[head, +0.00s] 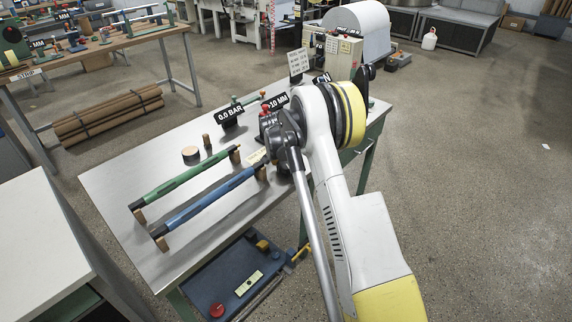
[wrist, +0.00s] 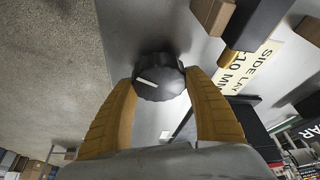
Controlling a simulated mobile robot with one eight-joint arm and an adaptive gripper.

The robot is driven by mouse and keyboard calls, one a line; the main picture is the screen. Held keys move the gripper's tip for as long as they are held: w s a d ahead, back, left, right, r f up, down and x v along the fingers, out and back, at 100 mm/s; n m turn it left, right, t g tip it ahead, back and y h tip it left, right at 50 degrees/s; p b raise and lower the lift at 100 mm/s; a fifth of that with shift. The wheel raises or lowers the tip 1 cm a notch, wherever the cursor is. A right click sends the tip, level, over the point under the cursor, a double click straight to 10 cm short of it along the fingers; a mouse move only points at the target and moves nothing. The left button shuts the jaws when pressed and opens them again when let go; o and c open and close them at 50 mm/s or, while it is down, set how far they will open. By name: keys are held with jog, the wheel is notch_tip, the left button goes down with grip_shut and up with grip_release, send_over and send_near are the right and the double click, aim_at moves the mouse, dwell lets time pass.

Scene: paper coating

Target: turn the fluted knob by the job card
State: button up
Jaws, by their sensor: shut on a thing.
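In the wrist view, the black fluted knob (wrist: 160,82) has a white pointer line on its face. The line points toward the left of the picture, slightly tilted. My gripper (wrist: 162,76) is shut on it, with one tan finger against each side. In the head view my arm hides the knob, and my gripper is mostly hidden. A white card with small print (head: 298,61), probably the job card, stands at the back of the bench; its print is too small to read.
The bench (head: 110,180) carries a green bar (head: 185,175) and a blue bar (head: 208,203) on brown end blocks. A "0.0 BAR" sign (head: 230,115) and a "-10 MM" sign (head: 276,102) stand behind. A short round puck (head: 191,154) lies left of them.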

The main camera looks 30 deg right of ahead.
jog(key=n+y, duration=0.1)
jog(key=n, duration=0.2)
jog(key=n+t+y, duration=0.1)
jog(key=n, duration=0.2)
jog(key=shift+t, duration=0.3)
jog(key=n+y, duration=0.2)
jog(key=n, duration=0.3)
jog(key=shift+n, duration=0.4)
jog(key=n+y, duration=0.2)
jog(key=n, duration=0.3)
jog(key=shift+p, duration=0.3)
jog(key=n+g, duration=0.1)
jog(key=n, duration=0.2)
jog(key=n+g+y, duration=0.1)
jog(key=n, duration=0.2)
jog(key=shift+y, duration=0.3)
jog(key=shift+g, duration=0.3)
jog(key=o, duration=1.2)
